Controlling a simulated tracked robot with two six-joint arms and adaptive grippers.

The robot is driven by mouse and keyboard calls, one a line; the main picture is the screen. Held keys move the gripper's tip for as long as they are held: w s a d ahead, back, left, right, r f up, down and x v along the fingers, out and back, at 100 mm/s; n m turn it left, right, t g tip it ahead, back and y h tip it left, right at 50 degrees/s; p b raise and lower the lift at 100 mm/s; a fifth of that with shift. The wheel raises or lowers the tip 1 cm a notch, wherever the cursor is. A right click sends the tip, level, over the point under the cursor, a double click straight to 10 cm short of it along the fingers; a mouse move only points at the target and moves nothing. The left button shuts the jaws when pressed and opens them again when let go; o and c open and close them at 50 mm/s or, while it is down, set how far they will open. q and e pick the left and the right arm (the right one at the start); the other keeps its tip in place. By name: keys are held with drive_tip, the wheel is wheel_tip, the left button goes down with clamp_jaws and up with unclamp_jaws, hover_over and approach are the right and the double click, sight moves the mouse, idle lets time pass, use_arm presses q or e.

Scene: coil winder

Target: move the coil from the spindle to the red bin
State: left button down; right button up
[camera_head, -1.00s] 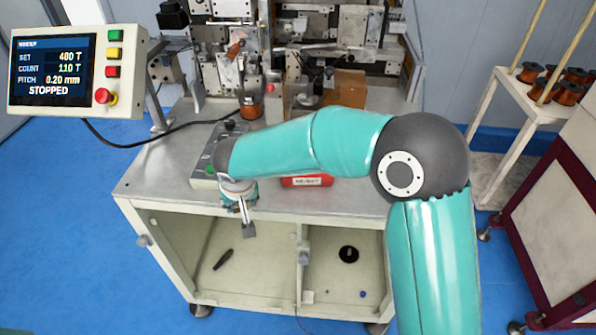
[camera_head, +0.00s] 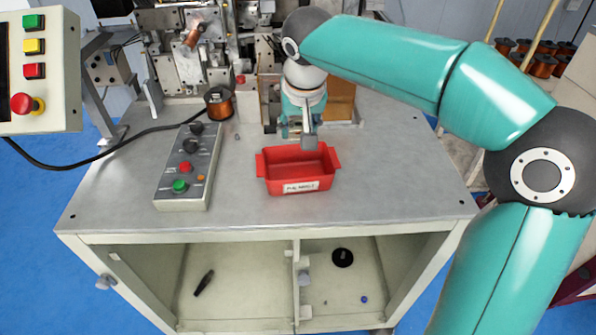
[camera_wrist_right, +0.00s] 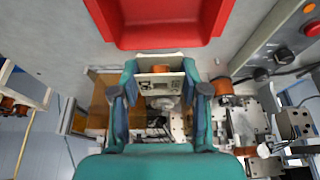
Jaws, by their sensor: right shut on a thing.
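The red bin (camera_head: 298,168) stands on the metal table top, open side up, with a white label on its front. It fills the top of the right wrist view (camera_wrist_right: 170,38). My right gripper (camera_head: 308,143) points down at the far rim of the bin. In the head view the gripper hides the coil. I cannot tell its height over the bin. My left gripper is not in view.
A grey button box (camera_head: 186,165) lies left of the bin, with a copper spool (camera_head: 220,104) behind it. The winder (camera_head: 190,60) fills the back. A control panel (camera_head: 45,70) is at the upper left. The table's right front is clear.

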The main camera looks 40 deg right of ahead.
sight(297, 176)
wheel_tip(297, 176, down, 12)
drive_tip(key=shift+w+a+r, duration=0.1)
idle(0.4)
drive_tip(key=shift+b, duration=0.3)
drive_tip(key=shift+f, duration=0.2)
drive_tip(key=o, duration=0.8)
drive_tip(key=shift+r, duration=0.1)
drive_tip(key=v, duration=1.2)
